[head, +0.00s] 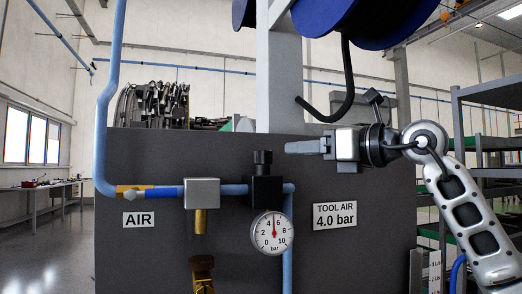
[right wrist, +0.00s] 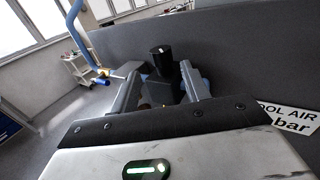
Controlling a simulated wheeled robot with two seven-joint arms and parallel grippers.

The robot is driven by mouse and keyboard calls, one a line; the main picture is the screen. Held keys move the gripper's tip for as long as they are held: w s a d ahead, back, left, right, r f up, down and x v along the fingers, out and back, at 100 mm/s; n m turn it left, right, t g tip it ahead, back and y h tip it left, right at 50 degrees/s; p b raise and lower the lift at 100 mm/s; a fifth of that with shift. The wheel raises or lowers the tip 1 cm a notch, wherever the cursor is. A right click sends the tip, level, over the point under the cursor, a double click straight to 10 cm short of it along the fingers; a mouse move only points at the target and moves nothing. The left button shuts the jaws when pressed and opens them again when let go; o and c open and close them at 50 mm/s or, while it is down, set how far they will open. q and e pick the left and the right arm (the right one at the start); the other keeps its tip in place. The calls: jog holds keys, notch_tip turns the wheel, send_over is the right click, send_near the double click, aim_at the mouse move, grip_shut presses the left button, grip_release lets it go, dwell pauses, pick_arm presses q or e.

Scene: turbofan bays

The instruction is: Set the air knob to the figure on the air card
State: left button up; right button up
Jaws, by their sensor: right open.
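The black air knob (head: 263,157) stands upright on top of the black regulator (head: 266,190) in the blue pipe. The round gauge (head: 272,232) below it has its red needle pointing nearly straight up, between 4 and 6. The air card (head: 335,215) reads "TOOL AIR 4.0 bar". My right gripper (head: 291,147) is open and level, just right of the knob and pointing at it. In the right wrist view the knob (right wrist: 162,62) shows ahead, in line with the gap between the two fingers (right wrist: 160,76). Nothing is held. My left gripper is not in view.
A grey panel (head: 150,160) backs the pipework. A metal filter block (head: 202,192) and a blue valve handle (head: 164,193) sit left of the regulator. An AIR label (head: 138,220) hangs below them. A blue hose reel (head: 355,18) is above. Shelving (head: 488,92) stands at right.

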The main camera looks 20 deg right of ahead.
aim_at(261, 151)
jog(key=p+x, duration=0.2)
jog(key=x, duration=0.8)
jog(key=shift+w+a, duration=0.25)
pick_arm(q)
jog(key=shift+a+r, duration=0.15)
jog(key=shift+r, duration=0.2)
pick_arm(e)
jog(key=shift+w+a, duration=0.15)
jog(key=shift+w, duration=0.1)
